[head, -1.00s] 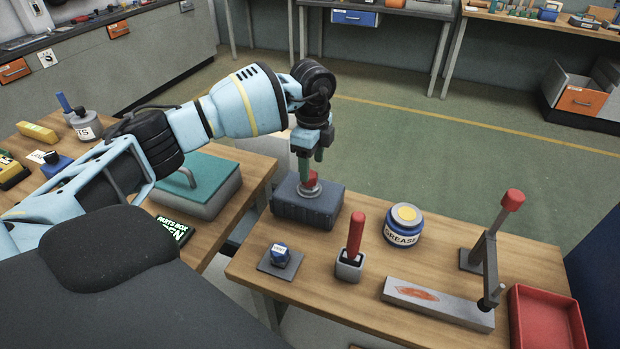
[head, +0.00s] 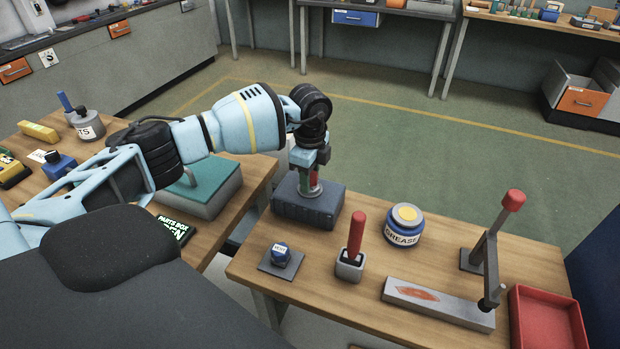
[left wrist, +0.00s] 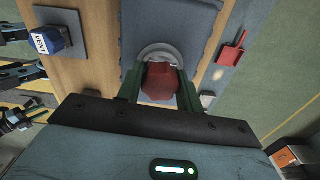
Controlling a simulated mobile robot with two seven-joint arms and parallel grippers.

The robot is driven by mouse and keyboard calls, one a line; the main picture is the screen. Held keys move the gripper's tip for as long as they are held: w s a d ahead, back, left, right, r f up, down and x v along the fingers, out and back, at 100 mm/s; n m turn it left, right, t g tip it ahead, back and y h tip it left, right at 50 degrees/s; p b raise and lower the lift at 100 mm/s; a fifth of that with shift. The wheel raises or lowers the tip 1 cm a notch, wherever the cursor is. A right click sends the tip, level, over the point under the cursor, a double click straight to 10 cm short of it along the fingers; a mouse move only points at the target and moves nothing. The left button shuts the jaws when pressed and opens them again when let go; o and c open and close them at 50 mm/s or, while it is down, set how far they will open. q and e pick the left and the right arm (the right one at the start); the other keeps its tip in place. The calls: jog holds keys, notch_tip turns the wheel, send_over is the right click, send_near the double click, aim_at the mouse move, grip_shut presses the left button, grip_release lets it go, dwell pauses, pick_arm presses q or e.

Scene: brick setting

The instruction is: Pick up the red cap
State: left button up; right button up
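The red cap (head: 313,176) sits on a round metal neck (head: 309,191) on top of the dark grey block (head: 322,211) at the left of the near workbench. In the left wrist view the red cap (left wrist: 161,82) shows between two green fingers, with the pale ring (left wrist: 160,51) beyond it. My left gripper (head: 311,183) points down with one finger on each side of the cap. The fingers look apart from the cap's sides, though contact is hard to judge.
A blue cap (head: 281,252) on a plate, a red-handled tool (head: 356,236) in a holder, and a grease tin (head: 405,222) stand nearby. A lever stand (head: 487,262) and red tray (head: 548,325) are further right. A teal-topped box (head: 205,188) is on the left bench.

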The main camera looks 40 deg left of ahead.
pick_arm(q)
jog(key=c, duration=0.6)
jog(key=shift+o, duration=0.2)
pick_arm(e)
jog(key=shift+s, duration=0.1)
pick_arm(q)
jog(key=shift+r, duration=0.1)
